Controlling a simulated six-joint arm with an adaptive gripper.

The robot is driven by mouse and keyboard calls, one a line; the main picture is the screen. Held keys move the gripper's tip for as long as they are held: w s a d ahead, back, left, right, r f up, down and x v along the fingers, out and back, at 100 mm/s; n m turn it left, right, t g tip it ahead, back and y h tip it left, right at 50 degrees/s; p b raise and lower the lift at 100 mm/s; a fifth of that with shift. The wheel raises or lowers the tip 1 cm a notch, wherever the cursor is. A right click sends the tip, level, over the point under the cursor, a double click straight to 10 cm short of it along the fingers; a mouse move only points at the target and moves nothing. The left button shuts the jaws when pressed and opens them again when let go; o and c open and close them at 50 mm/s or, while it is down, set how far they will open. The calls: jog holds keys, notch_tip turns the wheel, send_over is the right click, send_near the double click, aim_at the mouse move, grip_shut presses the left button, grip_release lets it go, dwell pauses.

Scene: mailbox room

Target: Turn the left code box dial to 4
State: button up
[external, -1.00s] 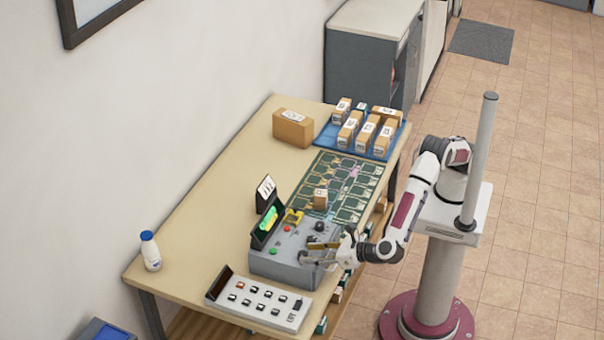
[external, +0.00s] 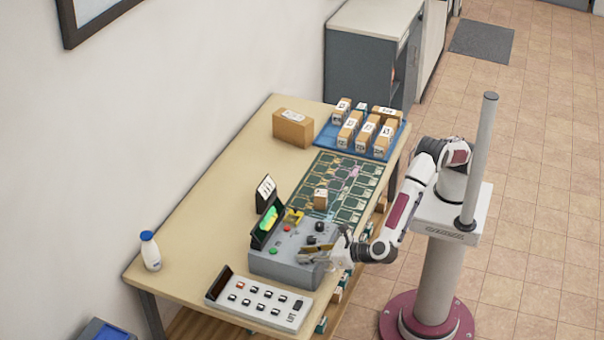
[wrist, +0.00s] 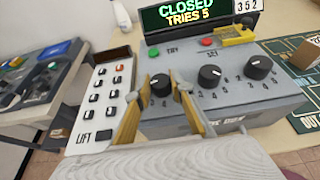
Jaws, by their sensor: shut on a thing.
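The grey code box (external: 283,262) stands on the table; in the wrist view its front (wrist: 225,118) shows three black dials in a row. My gripper (wrist: 166,88) is shut on the left dial (wrist: 160,84), one yellowish finger on each side. The fingers hide part of the numbers around this dial, so I cannot tell its setting. The middle dial (wrist: 209,75) and right dial (wrist: 260,67) are untouched by the gripper. The screen (wrist: 195,15) reads CLOSED, TRIES 5. In the external view my gripper (external: 315,256) is at the box's near right side.
A green TRY button (wrist: 153,52) and red SET button (wrist: 207,41) sit behind the dials. A yellow piece (wrist: 235,33) stands at the back. A white button panel (wrist: 103,100) marked LIFT is close on the left. A card (wrist: 247,6) reads 352.

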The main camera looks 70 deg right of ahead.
jog(key=shift+d+n+y, duration=0.2)
jog(key=shift+n+y, duration=0.7)
jog(key=shift+y, duration=0.1)
jog(key=shift+w+d+n+g+y, duration=0.15)
jog(key=shift+n+g+y, duration=0.55)
jog(key=shift+n+y, duration=1)
jog(key=shift+w+d+n+g+y, duration=0.1)
jog(key=shift+n+g+y, duration=0.65)
jog(key=shift+n+y, duration=0.4)
jog(key=shift+d+n+g+y, duration=0.1)
jog(key=shift+n+g+y, duration=0.65)
jog(key=shift+n+y, duration=0.4)
jog(key=o, duration=1.1)
jog(key=v, duration=1.2)
